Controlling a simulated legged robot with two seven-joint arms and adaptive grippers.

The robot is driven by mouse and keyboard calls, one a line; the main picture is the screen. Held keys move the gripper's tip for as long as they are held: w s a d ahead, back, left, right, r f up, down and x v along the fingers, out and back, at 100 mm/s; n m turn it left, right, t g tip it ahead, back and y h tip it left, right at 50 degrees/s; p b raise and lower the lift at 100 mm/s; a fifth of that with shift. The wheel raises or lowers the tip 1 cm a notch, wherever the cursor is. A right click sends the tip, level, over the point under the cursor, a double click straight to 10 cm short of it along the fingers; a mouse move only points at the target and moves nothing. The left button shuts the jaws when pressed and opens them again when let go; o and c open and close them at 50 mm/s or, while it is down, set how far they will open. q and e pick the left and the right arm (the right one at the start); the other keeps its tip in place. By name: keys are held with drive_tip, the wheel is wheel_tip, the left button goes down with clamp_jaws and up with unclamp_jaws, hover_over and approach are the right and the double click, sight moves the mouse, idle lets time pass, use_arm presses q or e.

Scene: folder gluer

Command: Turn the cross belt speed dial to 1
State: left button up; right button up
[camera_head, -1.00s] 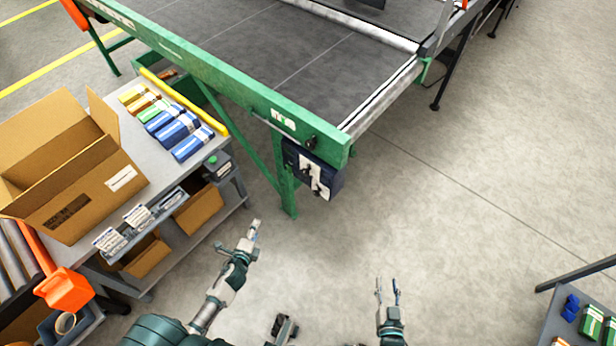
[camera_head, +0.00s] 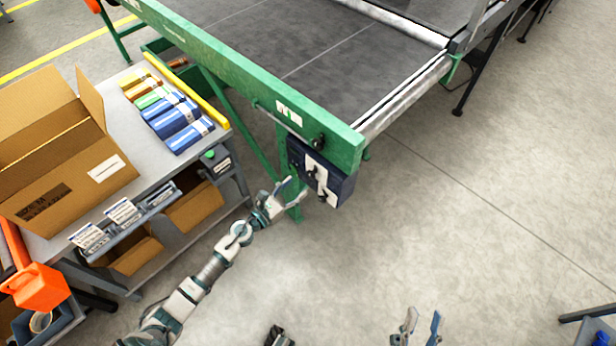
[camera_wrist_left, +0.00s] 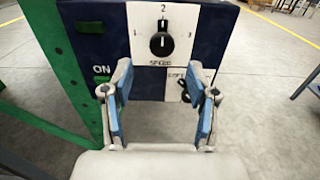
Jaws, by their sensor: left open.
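The speed dial (camera_wrist_left: 162,43) is a round black knob on a white plate marked 1, 2 and 3, on a dark blue control box. Its white pointer line is up, toward the 2. In the head view the control box (camera_head: 345,187) hangs under the corner of the green-framed conveyor. My left gripper (camera_wrist_left: 160,92) is open and empty, its blue-padded fingers spread just in front of the box, below the dial. The left gripper (camera_head: 290,197) shows left of the box in the head view. My right gripper (camera_head: 420,325) is open and empty at the bottom edge, over bare floor.
The green conveyor leg (camera_wrist_left: 72,60) stands close on the left of the box. A green ON button (camera_wrist_left: 102,78) and a second, partly hidden switch share the panel. A grey workbench (camera_head: 65,237) with cardboard boxes stands at left.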

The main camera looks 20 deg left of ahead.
sight(309, 177)
use_arm(q)
drive_tip(key=x, duration=0.6)
drive_tip(key=shift+w+d, duration=0.15)
drive_tip(key=shift+w, duration=0.1)
clamp_jaws()
